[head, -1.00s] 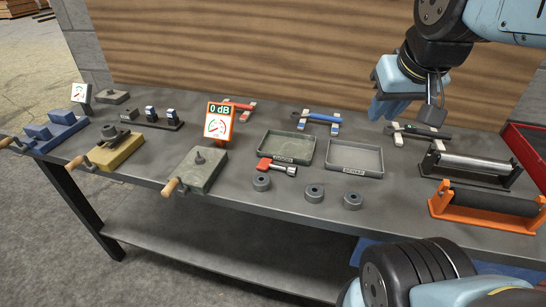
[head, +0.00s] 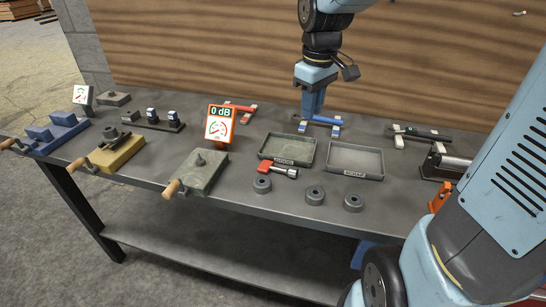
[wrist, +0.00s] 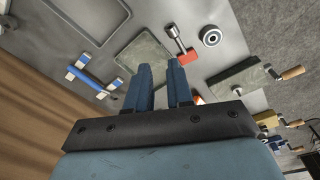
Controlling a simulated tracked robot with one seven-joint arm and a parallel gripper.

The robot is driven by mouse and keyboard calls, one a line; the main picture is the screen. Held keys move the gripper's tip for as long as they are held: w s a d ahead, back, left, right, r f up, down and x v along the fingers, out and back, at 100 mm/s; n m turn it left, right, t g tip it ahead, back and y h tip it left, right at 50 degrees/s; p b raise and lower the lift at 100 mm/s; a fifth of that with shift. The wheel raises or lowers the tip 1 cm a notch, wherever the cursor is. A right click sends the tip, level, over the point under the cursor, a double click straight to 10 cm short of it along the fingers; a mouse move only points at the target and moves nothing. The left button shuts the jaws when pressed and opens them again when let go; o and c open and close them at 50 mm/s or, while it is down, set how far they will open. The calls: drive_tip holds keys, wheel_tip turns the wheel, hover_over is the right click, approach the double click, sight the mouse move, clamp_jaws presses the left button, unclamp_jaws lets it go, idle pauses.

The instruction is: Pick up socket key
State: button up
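The likely socket key (head: 278,170), a short tool with a red handle and a metal socket end, lies flat on the bench in front of the left grey tray. In the wrist view the same tool (wrist: 187,56) shows beyond my right fingertip, with its red handle nearer to me. My gripper (head: 313,112) points down at the back of the bench, near the blue-handled tool (head: 321,120) and behind the key. In the wrist view my blue fingers (wrist: 162,68) are apart with nothing between them.
Two shallow trays, left (head: 265,149) and right (head: 383,160), stand behind the key. Several grey rings, such as this one (head: 315,195), lie along the front. An orange 0 dB gauge (head: 219,124) stands upright to the left. A black-handled tool (head: 425,133) lies back right.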

drive_tip(key=w+a+f+n+g, duration=0.2)
drive_tip(key=w+a+f+n, duration=0.2)
drive_tip(key=w+a+f, duration=0.15)
approach(278, 167)
drive_tip(key=shift+g+y, duration=0.3)
drive_tip(key=f, duration=0.5)
drive_tip(key=s+f, duration=0.1)
drive_tip(key=f, duration=0.2)
drive_tip(key=shift+a+f, duration=0.1)
drive_tip(key=shift+f, duration=0.15)
clamp_jaws()
